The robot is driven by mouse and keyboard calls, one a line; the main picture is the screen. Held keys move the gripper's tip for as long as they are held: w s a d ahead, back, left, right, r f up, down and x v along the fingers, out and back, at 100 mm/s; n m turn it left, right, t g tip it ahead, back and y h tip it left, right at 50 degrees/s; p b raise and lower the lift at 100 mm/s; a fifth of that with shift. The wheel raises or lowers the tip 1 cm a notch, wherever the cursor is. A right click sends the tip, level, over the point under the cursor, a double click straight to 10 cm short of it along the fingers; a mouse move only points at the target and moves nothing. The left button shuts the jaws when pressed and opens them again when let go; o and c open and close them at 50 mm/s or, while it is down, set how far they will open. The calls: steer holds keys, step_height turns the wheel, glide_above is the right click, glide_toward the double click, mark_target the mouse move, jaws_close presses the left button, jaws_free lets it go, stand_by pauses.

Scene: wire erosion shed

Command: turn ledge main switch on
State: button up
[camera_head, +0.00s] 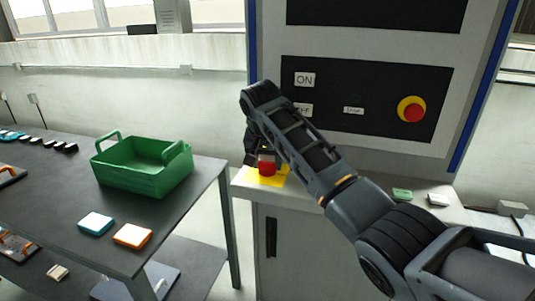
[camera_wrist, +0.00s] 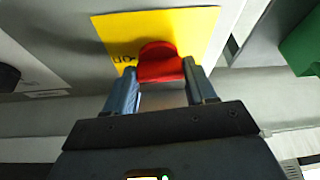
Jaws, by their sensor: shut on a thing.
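The main switch is a red knob (camera_head: 266,166) on a yellow plate (camera_head: 276,178) at the left end of the ledge (camera_head: 243,185). In the wrist view the red knob (camera_wrist: 160,64) sits between the two fingers of my gripper (camera_wrist: 164,80), which is shut on it. The yellow plate (camera_wrist: 200,30) lies behind it with partly hidden black lettering. In the head view my gripper (camera_head: 262,158) reaches down onto the knob, and my forearm hides part of the ledge. I cannot tell the knob's exact turn position.
A dark panel above has a yellow-and-red emergency button (camera_head: 412,109) and an ON label (camera_head: 305,79). A green basket (camera_head: 142,178) stands on the dark table at left, with a blue box (camera_head: 96,223) and an orange box (camera_head: 132,235) in front. A green block (camera_head: 402,195) lies on the ledge's right.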

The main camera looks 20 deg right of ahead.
steer(key=shift+m+h+p, duration=0.3)
steer(key=shift+m, duration=0.4)
steer(key=o, duration=1)
steer(key=shift+o, duration=0.2)
steer(key=shift+r, duration=0.1)
steer(key=b+v, duration=0.1)
steer(key=v, duration=0.6)
steer(key=shift+a+r, duration=0.2)
steer(key=shift+r, duration=0.1)
